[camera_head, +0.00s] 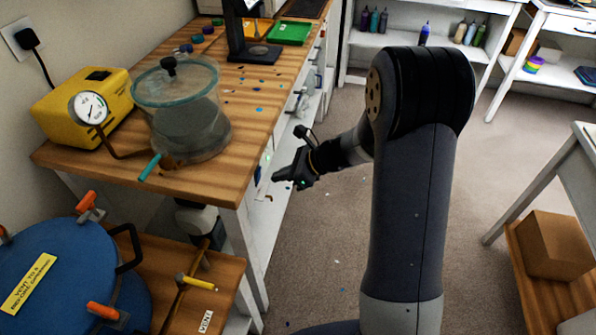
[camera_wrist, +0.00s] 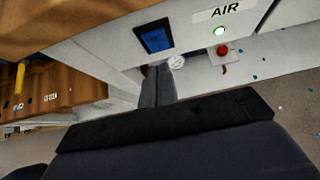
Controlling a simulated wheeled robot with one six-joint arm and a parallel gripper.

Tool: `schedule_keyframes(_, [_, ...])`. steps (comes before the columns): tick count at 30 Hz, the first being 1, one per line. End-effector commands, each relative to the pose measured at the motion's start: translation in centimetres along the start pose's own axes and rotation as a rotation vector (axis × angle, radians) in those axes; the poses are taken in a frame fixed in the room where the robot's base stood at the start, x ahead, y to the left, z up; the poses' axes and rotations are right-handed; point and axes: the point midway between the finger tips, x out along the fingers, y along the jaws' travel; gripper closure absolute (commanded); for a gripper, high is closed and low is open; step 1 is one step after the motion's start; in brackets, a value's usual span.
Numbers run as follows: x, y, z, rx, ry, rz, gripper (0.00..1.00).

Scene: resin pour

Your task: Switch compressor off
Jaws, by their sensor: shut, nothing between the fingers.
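A white panel (camera_wrist: 195,40) labelled AIR is on the bench front in the wrist view. A small round white dial shows just beyond the fingertips. In the head view my gripper (camera_head: 281,177) is beside the bench's front side; whether it touches is unclear. The compressor's body is not clearly identifiable.
The wooden bench (camera_head: 235,125) holds a yellow pump (camera_head: 88,110) with a gauge and a glass chamber (camera_head: 185,115). A blue lidded pot (camera_head: 75,270) with orange clamps stands on the lower left. A cardboard box (camera_head: 555,245) is at right.

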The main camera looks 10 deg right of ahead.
Motion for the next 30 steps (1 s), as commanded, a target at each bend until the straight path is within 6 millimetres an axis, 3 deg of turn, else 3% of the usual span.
schedule_keyframes(7, [1.6, 0.0, 1.9, -0.002, -0.001, -0.001, 1.00])
schedule_keyframes(30, [2.1, 0.0, 2.6, 0.000, 0.000, -0.001, 1.00])
